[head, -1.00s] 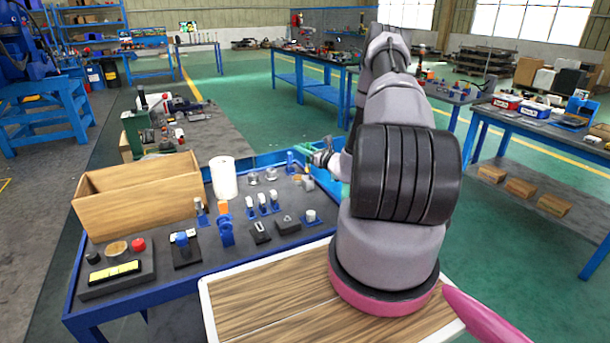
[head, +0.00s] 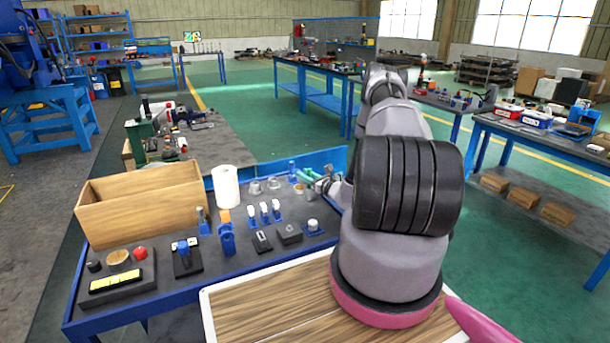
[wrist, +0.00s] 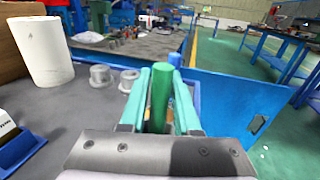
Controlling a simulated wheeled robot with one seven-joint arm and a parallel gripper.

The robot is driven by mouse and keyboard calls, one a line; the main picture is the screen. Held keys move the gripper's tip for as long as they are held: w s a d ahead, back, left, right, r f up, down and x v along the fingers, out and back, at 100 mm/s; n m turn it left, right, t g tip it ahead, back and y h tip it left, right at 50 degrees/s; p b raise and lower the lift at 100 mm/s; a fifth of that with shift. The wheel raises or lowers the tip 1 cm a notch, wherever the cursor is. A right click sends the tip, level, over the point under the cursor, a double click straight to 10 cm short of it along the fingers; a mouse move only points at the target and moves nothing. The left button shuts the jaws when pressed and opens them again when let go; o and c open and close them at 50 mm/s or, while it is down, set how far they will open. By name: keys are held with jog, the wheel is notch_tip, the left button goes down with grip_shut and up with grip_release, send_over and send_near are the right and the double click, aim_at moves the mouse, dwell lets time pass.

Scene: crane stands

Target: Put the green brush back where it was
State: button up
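The green brush (wrist: 160,95) shows in the wrist view as a thick green handle between the teal fingers of my gripper (wrist: 162,82). The fingers are drawn in around it, and it leans slightly. Its lower end is hidden by the gripper body. In the head view my gripper (head: 309,177) is low over the far right part of the blue-edged bench (head: 205,284), and the brush is too small to make out clearly. A blue upright piece (head: 292,171) stands just left of the fingers there; in the wrist view a blue top (wrist: 174,58) shows behind the brush.
A white roll (head: 225,187) and a wooden box (head: 140,210) stand at the bench's left. Grey round parts (wrist: 100,75) sit left of my fingers. The blue back panel (wrist: 238,105) rises close on the right. Several small blue-and-white tools (head: 264,212) stand in front.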

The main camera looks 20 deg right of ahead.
jog(key=shift+o, duration=0.6)
